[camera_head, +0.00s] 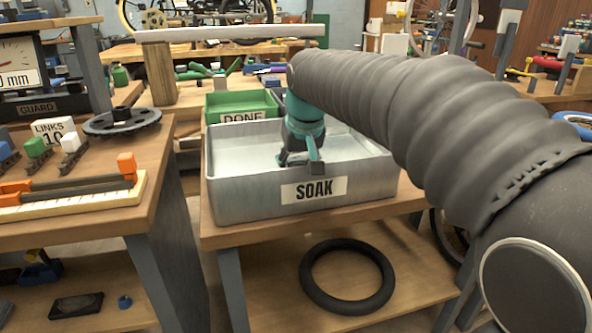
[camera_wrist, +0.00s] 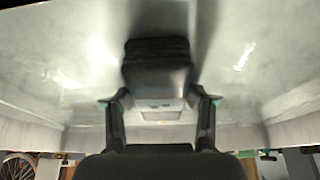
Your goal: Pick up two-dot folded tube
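The two-dot folded tube is likely the dark, blocky bundle (camera_wrist: 158,72) in the wrist view; no dots can be made out on it. It is over or on the pale floor of the grey SOAK tray (camera_head: 238,202). My gripper (camera_wrist: 159,97) has its two fingers apart, with one fingertip at each side of the bundle's near end. Whether they press on it cannot be told. In the head view my gripper (camera_head: 301,163) reaches down inside the tray, and the bundle is hidden or merges with the dark fingers.
A green DONE bin (camera_head: 240,104) stands behind the tray. A black ring (camera_head: 347,307) lies on the shelf below. On the left bench (camera_head: 95,212) are a dark chainring (camera_head: 122,122), a LINKS sign (camera_head: 54,130) and an orange-ended tool (camera_head: 75,186). The tray walls surround my gripper.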

